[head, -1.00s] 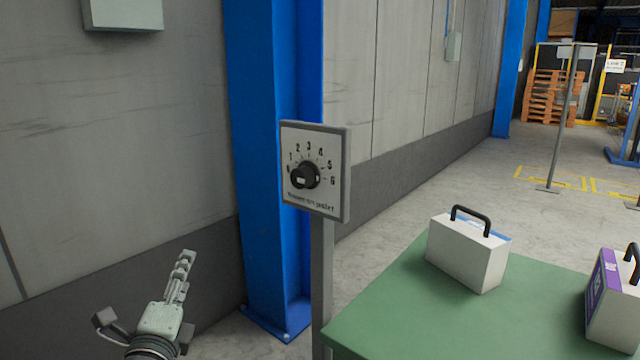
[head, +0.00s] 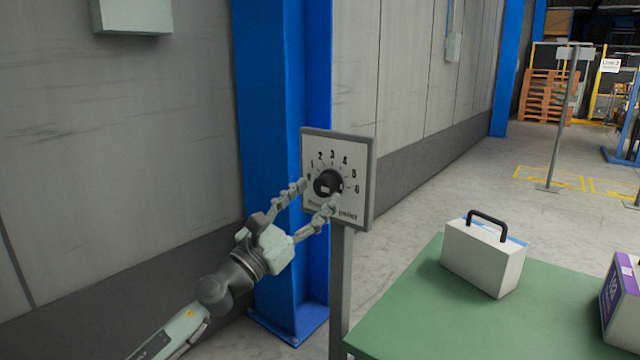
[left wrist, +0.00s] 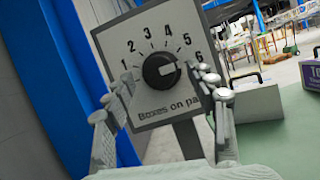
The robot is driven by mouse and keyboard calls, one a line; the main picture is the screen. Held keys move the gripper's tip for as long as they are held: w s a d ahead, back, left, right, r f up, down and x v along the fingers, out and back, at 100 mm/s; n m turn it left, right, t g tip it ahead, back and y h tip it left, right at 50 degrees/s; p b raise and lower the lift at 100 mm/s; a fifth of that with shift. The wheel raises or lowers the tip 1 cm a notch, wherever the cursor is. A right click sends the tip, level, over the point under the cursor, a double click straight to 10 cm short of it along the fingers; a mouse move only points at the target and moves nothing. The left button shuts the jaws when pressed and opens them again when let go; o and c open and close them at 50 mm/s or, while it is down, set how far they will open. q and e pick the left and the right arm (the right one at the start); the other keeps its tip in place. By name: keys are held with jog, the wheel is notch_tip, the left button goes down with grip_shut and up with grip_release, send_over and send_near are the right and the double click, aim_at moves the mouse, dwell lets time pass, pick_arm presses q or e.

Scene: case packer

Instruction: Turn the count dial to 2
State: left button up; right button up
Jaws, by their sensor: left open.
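The count dial is a black round knob (head: 328,183) on a pale grey square panel (head: 364,160) with numbers around it. It also shows in the left wrist view (left wrist: 152,78), where a pale mark on the knob points right, toward the 6. The lettering "Boxes on pa..." below it is partly hidden by a finger. My left gripper (head: 318,195) is open in front of the panel, one finger on each side of the knob. In the left wrist view its fingers (left wrist: 167,82) frame the knob; I cannot tell whether they touch it. My right gripper is not in view.
The panel stands on a grey post (head: 341,290) beside a blue column (head: 285,270) and the wall. A green table (head: 430,325) is to the right, with a white case with a black handle (head: 480,258) and a purple-and-white case (head: 618,300).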

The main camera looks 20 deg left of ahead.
pick_arm(q)
jog(key=shift+x, duration=1.05)
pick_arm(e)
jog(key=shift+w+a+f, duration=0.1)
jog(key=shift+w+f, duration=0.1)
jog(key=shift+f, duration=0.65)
pick_arm(q)
jog(key=c, duration=1.2)
jog(key=shift+o, duration=0.2)
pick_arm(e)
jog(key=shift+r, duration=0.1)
pick_arm(q)
jog(key=shift+p, duration=0.4)
